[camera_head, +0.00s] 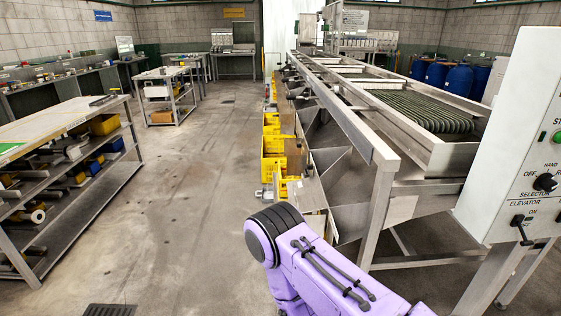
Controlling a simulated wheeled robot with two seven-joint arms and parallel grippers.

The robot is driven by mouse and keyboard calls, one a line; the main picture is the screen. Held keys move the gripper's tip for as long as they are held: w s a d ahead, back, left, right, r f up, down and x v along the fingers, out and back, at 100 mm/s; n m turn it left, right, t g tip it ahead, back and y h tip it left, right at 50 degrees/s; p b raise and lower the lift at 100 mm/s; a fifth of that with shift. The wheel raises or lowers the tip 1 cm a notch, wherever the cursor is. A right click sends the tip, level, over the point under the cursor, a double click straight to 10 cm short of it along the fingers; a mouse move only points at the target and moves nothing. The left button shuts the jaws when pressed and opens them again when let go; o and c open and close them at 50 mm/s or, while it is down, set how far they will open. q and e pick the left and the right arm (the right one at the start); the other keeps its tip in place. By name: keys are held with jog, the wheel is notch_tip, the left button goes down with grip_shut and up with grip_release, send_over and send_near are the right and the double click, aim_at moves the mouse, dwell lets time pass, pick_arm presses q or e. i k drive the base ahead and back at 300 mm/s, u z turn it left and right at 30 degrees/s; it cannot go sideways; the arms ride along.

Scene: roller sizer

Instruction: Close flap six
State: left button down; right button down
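The roller sizer (385,155) is a long steel frame running away from me on the right, with dark green rollers (425,110) on top. Steel chutes with slanted dividers (345,180) line its left side, with yellow crates (272,160) beside them. Small flaps or levers seem to show along the chute edge, but I cannot tell which is flap six. A purple arm of mine (315,270) reaches in from the bottom right toward the near end of the chutes. Its gripper is not visible, and my other gripper is out of view.
A white control box (525,140) with knobs stands at the right edge. A shelf bench (75,195) with tools and bins stands on the left, and a smaller table (165,90) behind it. The concrete floor (190,190) between is clear, with a dark drain grate (110,310) in front.

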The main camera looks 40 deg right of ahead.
aim_at(306, 194)
jog(key=z, duration=1.15)
jog(key=i, duration=1.35)
jog(key=z, duration=0.85)
